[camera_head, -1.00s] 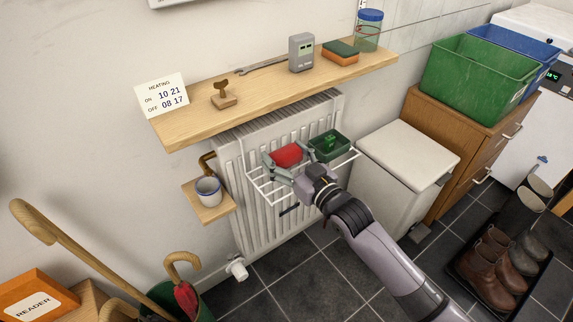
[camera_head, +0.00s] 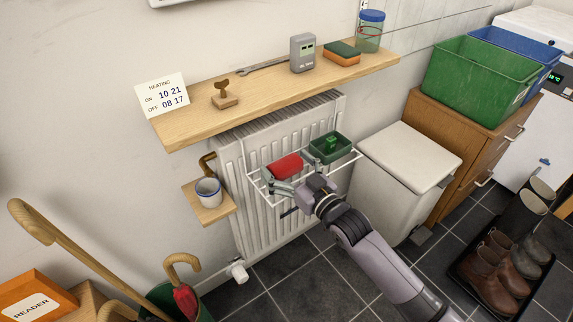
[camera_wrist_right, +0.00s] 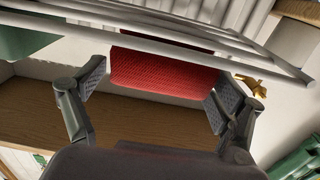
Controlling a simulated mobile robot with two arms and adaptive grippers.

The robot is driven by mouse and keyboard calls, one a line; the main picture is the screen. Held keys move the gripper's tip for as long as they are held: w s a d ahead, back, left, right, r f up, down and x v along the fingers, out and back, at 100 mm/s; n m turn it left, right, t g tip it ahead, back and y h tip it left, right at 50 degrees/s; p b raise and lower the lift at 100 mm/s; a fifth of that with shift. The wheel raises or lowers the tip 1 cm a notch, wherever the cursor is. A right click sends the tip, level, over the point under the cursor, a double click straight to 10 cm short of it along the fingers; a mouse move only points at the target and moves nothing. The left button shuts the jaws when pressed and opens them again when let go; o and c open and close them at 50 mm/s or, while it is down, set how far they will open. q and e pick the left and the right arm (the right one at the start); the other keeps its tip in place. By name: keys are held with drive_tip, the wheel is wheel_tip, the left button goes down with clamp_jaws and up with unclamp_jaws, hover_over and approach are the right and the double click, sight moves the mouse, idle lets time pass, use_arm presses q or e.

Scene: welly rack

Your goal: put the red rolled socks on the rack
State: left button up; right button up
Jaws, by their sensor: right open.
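The red rolled socks (camera_head: 285,166) lie on the white wire rack (camera_head: 262,190), which hangs on the front of the radiator. In the right wrist view the red roll (camera_wrist_right: 165,75) is beside the rack's white wires (camera_wrist_right: 150,42), which cross in front of part of it. My right gripper (camera_head: 287,171) is open, with one finger at each end of the roll. In the wrist view its fingers (camera_wrist_right: 158,98) are very close to the roll's ends; whether they touch it I cannot tell. My left gripper is not in view.
A dark green tray (camera_head: 345,151) sits on the rack right of the socks. A wooden shelf (camera_head: 185,125) with small items is above the radiator (camera_head: 235,160). A mug (camera_head: 208,190) stands on a small ledge to the left. A white bin (camera_head: 400,160) stands at right.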

drive_tip(key=shift+r, duration=0.15)
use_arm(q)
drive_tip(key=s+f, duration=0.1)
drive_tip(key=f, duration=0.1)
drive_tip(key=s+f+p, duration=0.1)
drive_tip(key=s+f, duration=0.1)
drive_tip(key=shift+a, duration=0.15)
use_arm(e)
drive_tip(key=v, duration=1.2)
drive_tip(key=s+d+f+m+g+h, duration=0.1)
drive_tip(key=s+d+f+g+h, duration=0.15)
drive_tip(key=f, duration=0.65)
drive_tip(key=s+d+f+m+g+h, duration=0.1)
drive_tip(key=s+d+f+h, duration=0.2)
drive_tip(key=f, duration=0.7)
drive_tip(key=s+d+f+m+g+h, duration=0.2)
drive_tip(key=d+f, duration=0.2)
drive_tip(key=f, duration=0.5)
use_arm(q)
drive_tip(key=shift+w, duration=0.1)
use_arm(e)
drive_tip(key=s+d+f+g+h, duration=0.1)
drive_tip(key=s+d+f+g, duration=0.1)
drive_tip(key=s+f, duration=0.6)
drive_tip(key=s+d+f+m+g+h, duration=0.1)
drive_tip(key=s+f+g, duration=0.4)
drive_tip(key=s, duration=0.8)
wheel_tip(320, 180, down, 3)
drive_tip(key=shift+d+h, duration=0.45)
drive_tip(key=shift+d, duration=0.45)
